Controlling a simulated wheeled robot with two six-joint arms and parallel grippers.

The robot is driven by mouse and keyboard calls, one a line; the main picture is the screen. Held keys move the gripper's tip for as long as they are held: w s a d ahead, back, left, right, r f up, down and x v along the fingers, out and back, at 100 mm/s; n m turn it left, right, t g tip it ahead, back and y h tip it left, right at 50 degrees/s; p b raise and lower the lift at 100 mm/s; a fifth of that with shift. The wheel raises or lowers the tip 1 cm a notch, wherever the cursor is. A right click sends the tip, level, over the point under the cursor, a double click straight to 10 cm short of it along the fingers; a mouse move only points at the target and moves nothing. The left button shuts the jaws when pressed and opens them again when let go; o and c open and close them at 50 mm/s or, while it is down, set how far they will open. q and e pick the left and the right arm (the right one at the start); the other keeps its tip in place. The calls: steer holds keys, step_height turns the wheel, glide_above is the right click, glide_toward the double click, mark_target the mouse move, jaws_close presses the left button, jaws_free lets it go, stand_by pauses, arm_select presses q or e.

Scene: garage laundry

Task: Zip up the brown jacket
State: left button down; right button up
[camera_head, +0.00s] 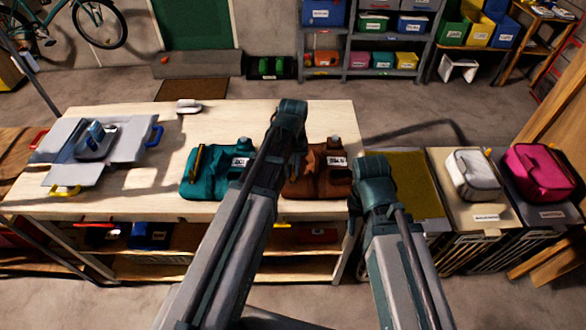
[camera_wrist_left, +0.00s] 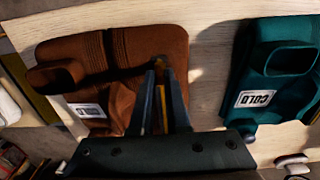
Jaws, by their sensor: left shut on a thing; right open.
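The brown jacket (camera_head: 325,178) lies on the light wooden table, with a white label near its right side. It also shows in the left wrist view (camera_wrist_left: 165,45), with a dark line running across it to my fingers. My left gripper (camera_wrist_left: 160,68) is shut on a thin yellow-orange pull (camera_wrist_left: 162,105) at the jacket's edge. In the head view my left gripper (camera_head: 297,165) reaches down at the jacket's left side, partly hidden by its wrist. My right gripper (camera_head: 353,240) hangs open and empty by the table's right front edge, its fingertips hard to make out.
A teal jacket (camera_head: 215,175) labelled COLD lies left of the brown one. A grey folding board (camera_head: 130,145) lies at the table's left. Right of the table are hampers, a white bag (camera_head: 473,173) and a pink bag (camera_head: 538,172).

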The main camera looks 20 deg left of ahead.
stand_by(0.4)
arm_select(q)
steer(key=w+a, duration=0.1)
steer(key=w, duration=0.4)
steer(key=w+a, duration=0.1)
steer(key=w, duration=0.3)
steer(key=w+a, duration=0.2)
steer(key=w, duration=0.3)
steer(key=shift+w, duration=0.3)
steer(key=shift+a, duration=0.1)
steer(key=c, duration=0.9)
jaws_free()
steer(key=shift+r, duration=0.1)
step_height(320, 180, up, 14)
steer(key=p, duration=1.3)
steer(key=shift+f+p, duration=0.2)
steer(key=shift+p, duration=0.2)
